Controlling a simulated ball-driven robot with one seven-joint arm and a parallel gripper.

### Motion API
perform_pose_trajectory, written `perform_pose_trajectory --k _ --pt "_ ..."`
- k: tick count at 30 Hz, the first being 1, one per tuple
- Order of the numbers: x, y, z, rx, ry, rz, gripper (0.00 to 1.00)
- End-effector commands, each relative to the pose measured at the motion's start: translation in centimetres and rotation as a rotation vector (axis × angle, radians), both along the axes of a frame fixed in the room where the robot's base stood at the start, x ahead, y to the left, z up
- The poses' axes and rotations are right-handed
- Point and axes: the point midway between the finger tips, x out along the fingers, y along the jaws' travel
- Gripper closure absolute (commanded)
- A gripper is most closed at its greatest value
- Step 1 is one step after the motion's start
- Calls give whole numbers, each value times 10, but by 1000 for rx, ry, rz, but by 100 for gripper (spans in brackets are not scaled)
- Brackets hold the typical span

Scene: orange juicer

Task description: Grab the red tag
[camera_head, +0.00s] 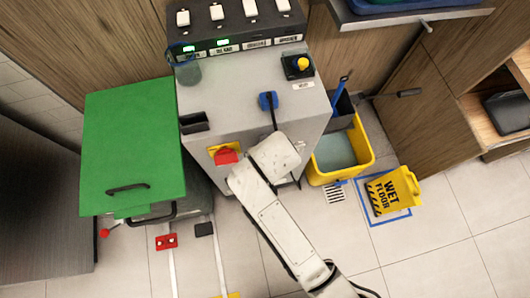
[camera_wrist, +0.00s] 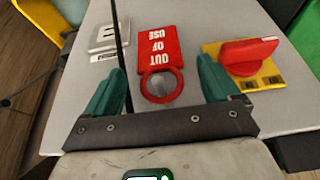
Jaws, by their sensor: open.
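The red tag (camera_wrist: 157,48) shows in the wrist view, with "OUT OF USE" in white lettering that appears upside down. A red ring (camera_wrist: 147,92) is at its lower end, nearest my gripper. The tag is against the grey panel face. My gripper (camera_wrist: 161,78) is open, with a green finger on each side of the ring and nothing held between them. I cannot tell how far the fingers are from the panel. In the head view my arm's white end covers this part of the grey machine (camera_head: 225,100), and I cannot make out the tag.
A red rotary switch (camera_wrist: 246,50) on a yellow plate sits right of the tag; it also shows in the head view (camera_head: 226,155). A black cable (camera_wrist: 119,38) runs close to the left finger. A green-lidded bin (camera_head: 130,140) and yellow mop bucket (camera_head: 362,145) flank the machine.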

Motion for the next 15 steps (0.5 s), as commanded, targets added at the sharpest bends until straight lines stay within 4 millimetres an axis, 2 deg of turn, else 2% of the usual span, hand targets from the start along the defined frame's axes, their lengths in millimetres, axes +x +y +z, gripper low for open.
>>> perform_pose_trajectory --k 6,15 --pt "9 3 -28 -2 3 1 11" --pt "12 3 -33 0 1 0 11"
